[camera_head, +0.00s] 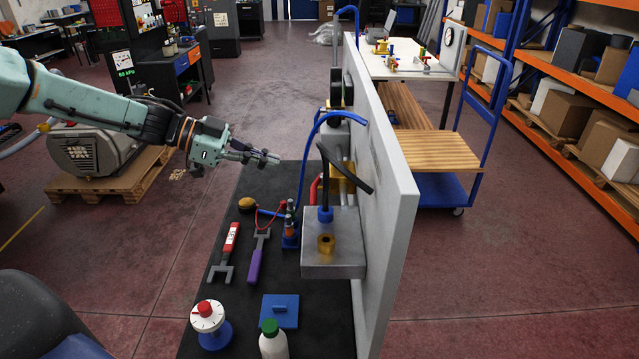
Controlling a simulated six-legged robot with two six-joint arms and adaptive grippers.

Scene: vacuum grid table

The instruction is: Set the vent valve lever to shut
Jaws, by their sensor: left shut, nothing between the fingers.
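A brass fitting (343,180) is on the near face of the grey upright panel (385,170). A long black bar (346,172) slants in front of it, down to the right. A red handle-like part (313,190) shows just left of the brass fitting, partly hidden. I cannot tell for sure which of these is the vent valve lever, nor its setting. My left gripper (272,157) is shut and empty. It reaches in from the left above the back of the black bench mat, left of the panel fittings and apart from them. My right gripper is not in view.
A metal block (334,252) with a blue-collared post juts from the panel. Blue hoses (312,150) loop beside it. The mat (228,296) holds a red-labelled fork tool (226,250), a purple-handled tool (257,256), a dial (208,316), a blue block (280,310) and a bottle (273,343).

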